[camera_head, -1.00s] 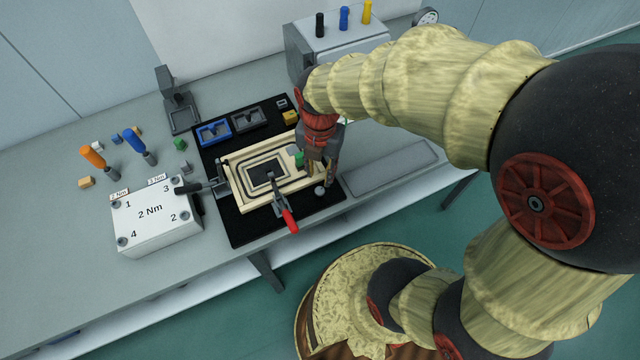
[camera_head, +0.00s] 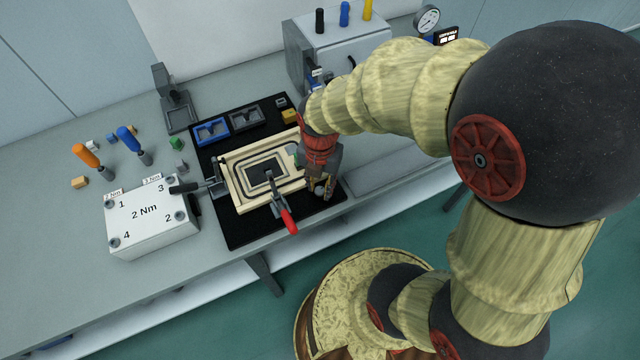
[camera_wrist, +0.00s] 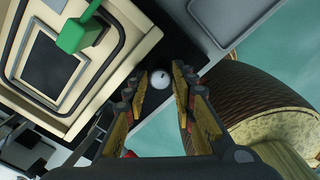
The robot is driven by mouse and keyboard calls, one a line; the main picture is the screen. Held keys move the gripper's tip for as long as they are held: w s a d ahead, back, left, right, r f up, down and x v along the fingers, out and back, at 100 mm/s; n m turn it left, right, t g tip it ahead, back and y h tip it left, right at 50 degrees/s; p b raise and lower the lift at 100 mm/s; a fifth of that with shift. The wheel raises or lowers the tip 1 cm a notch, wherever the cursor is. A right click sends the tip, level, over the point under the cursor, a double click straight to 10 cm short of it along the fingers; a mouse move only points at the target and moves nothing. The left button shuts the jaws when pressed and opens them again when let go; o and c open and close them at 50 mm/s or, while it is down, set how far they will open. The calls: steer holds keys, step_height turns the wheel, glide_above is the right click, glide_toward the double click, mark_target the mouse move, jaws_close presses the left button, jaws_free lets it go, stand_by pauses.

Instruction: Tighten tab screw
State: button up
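The cream panel (camera_head: 236,188) with black grooves and a dark centre lies on a black mat (camera_head: 245,232); its corner also shows in the wrist view (camera_wrist: 112,73). A green block-like piece (camera_wrist: 81,35) sits near the panel's edge in the wrist view. A small round white knob or ball (camera_wrist: 160,79) with a dark mark lies beyond my fingertips, beside the panel. My gripper (camera_head: 322,190) is over the mat's right side, at the panel's right edge. In the wrist view its fingers (camera_wrist: 162,92) are apart, with the white ball seen between them and no contact visible. No tab screw can be made out clearly.
A red-handled clamp (camera_head: 287,220) and a black-handled clamp (camera_head: 190,188) press at the panel. A white "2 Nm" box (camera_head: 150,222), orange (camera_head: 87,154) and blue (camera_head: 130,139) screwdrivers stand left. Blue (camera_head: 212,131) and grey trays lie behind. A grey cabinet (camera_head: 340,60) stands at the back.

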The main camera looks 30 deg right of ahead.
steer(key=shift+c, duration=1.2)
jaws_close()
steer(key=shift+m, duration=0.3)
